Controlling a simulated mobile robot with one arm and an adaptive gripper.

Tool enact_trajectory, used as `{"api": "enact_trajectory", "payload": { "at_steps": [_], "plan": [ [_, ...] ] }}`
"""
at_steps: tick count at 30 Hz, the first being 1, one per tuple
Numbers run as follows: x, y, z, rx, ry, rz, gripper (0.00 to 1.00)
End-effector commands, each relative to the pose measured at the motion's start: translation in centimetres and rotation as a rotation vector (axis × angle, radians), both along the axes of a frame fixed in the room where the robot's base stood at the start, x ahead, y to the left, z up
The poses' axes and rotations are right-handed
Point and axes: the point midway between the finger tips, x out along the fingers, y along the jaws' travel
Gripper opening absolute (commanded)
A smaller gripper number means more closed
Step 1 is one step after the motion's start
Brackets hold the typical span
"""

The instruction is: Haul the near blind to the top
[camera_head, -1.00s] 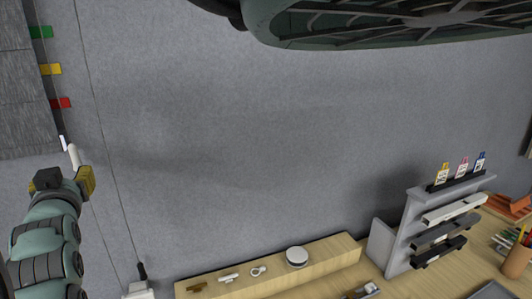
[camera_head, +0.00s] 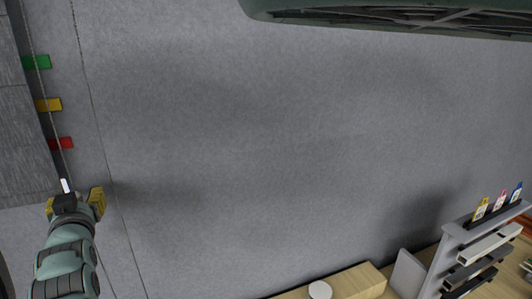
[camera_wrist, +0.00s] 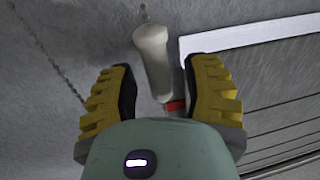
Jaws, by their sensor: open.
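The blind (camera_head: 22,130) is a grey slatted panel at the left edge of the head view. Its slats and pale bottom rail (camera_wrist: 245,35) show at the right of the wrist view. A thin cord (camera_head: 45,105) runs down along the blind's side. A pale cylindrical cord pull (camera_wrist: 152,55) lies between the yellow fingers of my gripper (camera_wrist: 160,80), with a gap to each finger. In the head view my gripper (camera_head: 80,200) is open at the lower left, below the tags; a small white piece shows just above it, and I cannot tell if it is the pull.
Green (camera_head: 36,62), yellow (camera_head: 48,104) and red (camera_head: 60,143) tags line the blind's side. A second thin cord (camera_head: 92,120) hangs just right of them. A wooden shelf (camera_head: 350,282) and a grey rack (camera_head: 425,275) stand lower right. The middle wall is bare.

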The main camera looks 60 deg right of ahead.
Motion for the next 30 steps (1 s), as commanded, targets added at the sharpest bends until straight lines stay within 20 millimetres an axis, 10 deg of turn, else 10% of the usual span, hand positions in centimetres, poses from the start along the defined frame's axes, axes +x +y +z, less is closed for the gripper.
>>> {"api": "enact_trajectory", "payload": {
  "at_steps": [6,21,30],
  "plan": [
    [-0.06,-0.12,-0.05,0.0,0.001,-0.003,0.52],
    [-0.02,-0.04,-0.05,0.0,0.001,-0.001,0.01],
    [0.0,-0.02,-0.06,0.0,0.002,-0.001,0.0]
  ]
}}
